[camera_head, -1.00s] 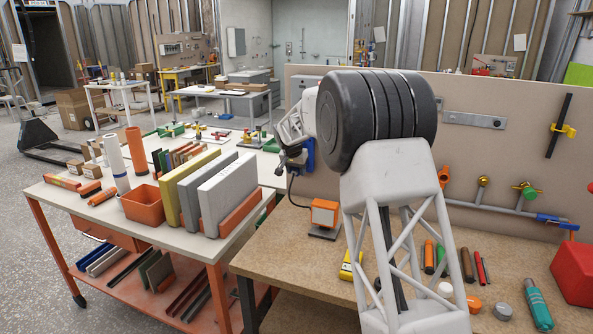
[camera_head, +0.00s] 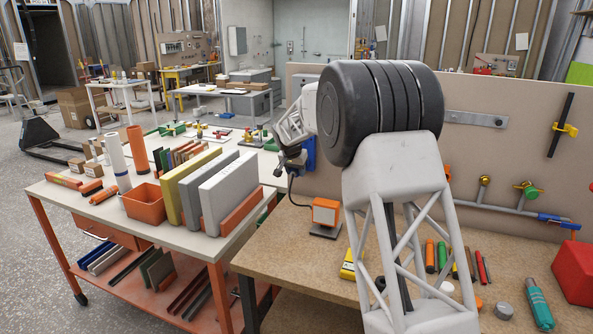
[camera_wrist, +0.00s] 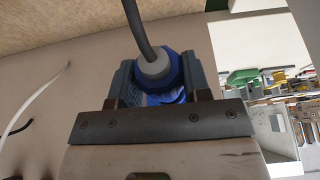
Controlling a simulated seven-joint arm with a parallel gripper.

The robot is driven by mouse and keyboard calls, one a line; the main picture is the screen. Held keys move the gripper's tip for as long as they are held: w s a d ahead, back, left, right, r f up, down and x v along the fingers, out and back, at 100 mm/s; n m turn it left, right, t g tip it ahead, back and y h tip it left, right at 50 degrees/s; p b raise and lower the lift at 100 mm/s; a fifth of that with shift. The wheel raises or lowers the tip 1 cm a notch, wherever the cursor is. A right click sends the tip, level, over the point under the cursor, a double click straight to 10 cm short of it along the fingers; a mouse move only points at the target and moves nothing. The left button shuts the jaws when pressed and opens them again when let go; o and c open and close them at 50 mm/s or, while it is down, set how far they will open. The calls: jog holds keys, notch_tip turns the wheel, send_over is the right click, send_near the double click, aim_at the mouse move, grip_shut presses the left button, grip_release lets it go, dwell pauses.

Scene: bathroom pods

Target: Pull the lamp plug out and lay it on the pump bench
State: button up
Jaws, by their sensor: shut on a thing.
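My gripper (camera_head: 291,163) is at the left end of the beige panel, above the bench's back edge. In the wrist view its fingers (camera_wrist: 160,84) are shut on the blue lamp plug (camera_wrist: 158,72), which has a grey collar and a dark cable. A blue fitting (camera_head: 309,152) shows on the panel just right of the gripper. Whether the plug is still in a socket is hidden. The cable (camera_head: 291,188) hangs from the gripper toward the orange lamp (camera_head: 325,211) on the wood-topped bench (camera_head: 285,254). I cannot tell for sure which bench is the pump bench.
Left of the bench stands a pale table with an orange bin (camera_head: 144,204) and upright boards (camera_head: 228,187). A yellow item (camera_head: 350,264), several coloured sticks and a teal bottle (camera_head: 538,304) lie on the wood top. Its left front part is clear.

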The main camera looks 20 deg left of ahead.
jog(key=shift+s, duration=0.6)
jog(key=shift+s, duration=0.2)
jog(key=shift+s+a, duration=0.1)
jog(key=shift+s, duration=0.35)
jog(key=s+d+f+n+y, duration=0.1)
jog(key=s+f+n, duration=0.1)
jog(key=s, duration=1.1)
jog(key=s+d+f+n, duration=0.1)
jog(key=s+f+n, duration=0.1)
jog(key=s, duration=1.1)
jog(key=shift+f+n+g+y, duration=0.3)
jog(key=shift+f+y, duration=0.1)
jog(key=shift+f, duration=0.4)
jog(key=shift+f, duration=0.15)
jog(key=shift+f, duration=3)
